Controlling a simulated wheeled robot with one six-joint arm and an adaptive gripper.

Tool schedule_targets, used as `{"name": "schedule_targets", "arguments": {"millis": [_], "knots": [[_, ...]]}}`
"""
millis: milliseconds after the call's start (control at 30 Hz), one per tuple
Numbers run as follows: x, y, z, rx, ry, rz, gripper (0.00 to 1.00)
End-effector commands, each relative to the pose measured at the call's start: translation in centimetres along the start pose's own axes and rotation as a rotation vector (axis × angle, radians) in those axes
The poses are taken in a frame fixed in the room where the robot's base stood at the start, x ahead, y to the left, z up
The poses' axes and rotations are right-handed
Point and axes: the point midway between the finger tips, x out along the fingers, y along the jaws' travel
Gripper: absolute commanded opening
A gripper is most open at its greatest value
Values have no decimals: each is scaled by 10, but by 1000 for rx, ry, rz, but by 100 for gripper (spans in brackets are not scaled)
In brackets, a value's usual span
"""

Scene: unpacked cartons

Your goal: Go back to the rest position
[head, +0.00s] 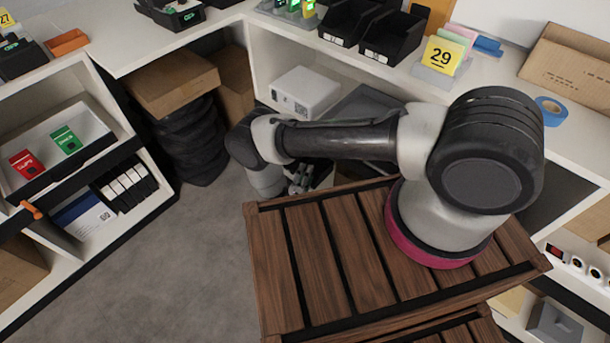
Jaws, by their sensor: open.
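My gripper (301,180) shows in the head view at the end of my arm, low beside the far edge of the slatted wooden top. It is partly hidden behind my wrist and that top, so the fingertips are hard to make out. It is open, and I see nothing held in it. My arm reaches left from its base and bends down at the wrist, over the side toward the floor.
A white box (305,91) sits on a shelf behind my arm. A brown carton (172,82) lies on a dark stack at left. Black bins (393,38) and a yellow 29 card (443,55) stand on the counter (493,84). The grey floor (195,240) at left is clear.

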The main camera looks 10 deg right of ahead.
Motion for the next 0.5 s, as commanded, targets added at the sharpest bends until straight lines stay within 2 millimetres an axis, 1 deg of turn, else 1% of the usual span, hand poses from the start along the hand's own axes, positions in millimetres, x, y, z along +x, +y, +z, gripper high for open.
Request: {"name": "schedule_targets", "arguments": {"millis": [333,433,500], "knots": [[0,0,0,-18,0,0,45],[0,-2,1,-109,-3,-10,45],[2,-6,9,-217,-35,-28,45]]}}
